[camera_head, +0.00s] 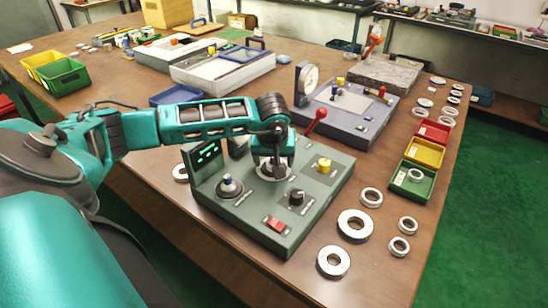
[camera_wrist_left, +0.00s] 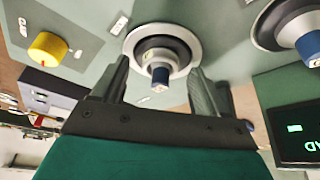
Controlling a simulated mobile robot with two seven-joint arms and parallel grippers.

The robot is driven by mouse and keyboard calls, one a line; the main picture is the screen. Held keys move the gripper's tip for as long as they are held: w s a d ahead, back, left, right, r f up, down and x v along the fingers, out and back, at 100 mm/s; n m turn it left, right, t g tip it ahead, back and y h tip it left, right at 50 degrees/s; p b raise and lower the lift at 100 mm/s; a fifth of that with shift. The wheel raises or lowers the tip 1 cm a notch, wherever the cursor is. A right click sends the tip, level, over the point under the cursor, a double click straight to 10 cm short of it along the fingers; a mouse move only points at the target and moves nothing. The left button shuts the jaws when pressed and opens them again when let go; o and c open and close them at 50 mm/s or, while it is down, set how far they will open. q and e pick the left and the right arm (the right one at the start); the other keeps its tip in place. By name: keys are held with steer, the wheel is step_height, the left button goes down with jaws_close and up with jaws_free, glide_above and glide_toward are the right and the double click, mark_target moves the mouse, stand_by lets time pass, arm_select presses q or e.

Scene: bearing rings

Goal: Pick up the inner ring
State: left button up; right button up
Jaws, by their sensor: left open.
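My left gripper (camera_head: 272,160) reaches down over the middle of the green-grey control panel (camera_head: 235,240). In the left wrist view my left gripper (camera_wrist_left: 160,74) is open, with a finger on either side of a pale ring (camera_wrist_left: 190,45) around a dark centre and a blue-tipped post (camera_wrist_left: 160,78). I cannot tell whether the fingers touch this ring. In the head view the gripper partly hides the ring (camera_head: 262,172). Several loose silver rings lie on the table right of the panel, including a large one (camera_head: 355,225). Which one is the inner ring is not clear. My right gripper is not in view.
Red, yellow and green (camera_head: 413,181) trays line the table's right side.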

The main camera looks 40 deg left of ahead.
arm_select(q)
steer(key=shift+f, duration=0.1)
steer(key=c, duration=1.2)
steer(key=shift+c, duration=0.2)
